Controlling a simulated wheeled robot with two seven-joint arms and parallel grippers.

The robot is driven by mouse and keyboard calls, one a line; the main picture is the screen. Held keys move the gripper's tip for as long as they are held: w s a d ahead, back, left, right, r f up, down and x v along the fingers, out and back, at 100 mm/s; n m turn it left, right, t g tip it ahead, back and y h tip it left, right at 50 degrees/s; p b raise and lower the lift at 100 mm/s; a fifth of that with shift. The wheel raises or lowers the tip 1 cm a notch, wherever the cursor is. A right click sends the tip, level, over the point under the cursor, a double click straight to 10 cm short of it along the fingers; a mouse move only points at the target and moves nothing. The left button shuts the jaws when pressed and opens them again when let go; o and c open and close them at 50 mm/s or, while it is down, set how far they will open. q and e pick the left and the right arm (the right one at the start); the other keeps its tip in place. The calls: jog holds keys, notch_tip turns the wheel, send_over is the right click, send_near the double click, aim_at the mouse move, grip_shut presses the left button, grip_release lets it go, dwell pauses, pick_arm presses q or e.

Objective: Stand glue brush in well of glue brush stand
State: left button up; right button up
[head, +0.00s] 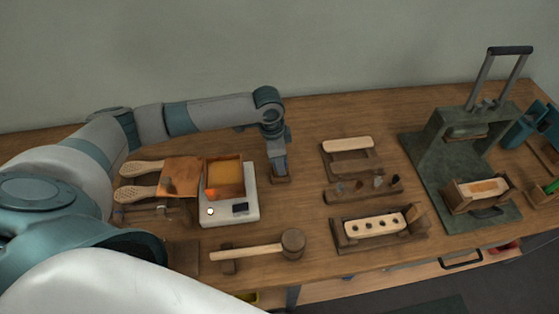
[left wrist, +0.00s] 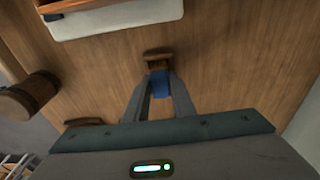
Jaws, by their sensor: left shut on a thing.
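My left gripper (head: 279,163) points down at the middle of the table. In the left wrist view its two fingers (left wrist: 160,88) are shut on a blue piece, which I take to be the glue brush (left wrist: 160,81). A small brown wooden block, apparently the glue brush stand (head: 282,179), is right below the fingertips. It also shows in the left wrist view (left wrist: 157,55), just beyond the blue piece. The brush's lower end is hidden, so I cannot tell whether it is in the well or above it. My right gripper is not in view.
A white scale (head: 230,212) with a wooden tray (head: 240,181) stands left of the stand. A mallet (head: 292,243) lies in front. Wooden racks (head: 346,192) and a green press (head: 440,170) are to the right. The table around the stand is clear.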

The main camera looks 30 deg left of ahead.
pick_arm(q)
jog(key=shift+f, duration=0.3)
dwell(0.5)
jog(key=shift+f, duration=0.3)
dwell(0.4)
jog(key=o, duration=1.4)
jog(key=shift+r+p, duration=3.5)
jog(key=shift+p, duration=0.55)
jog(key=shift+s+d+f, duration=0.1)
jog(key=shift+d, duration=0.05)
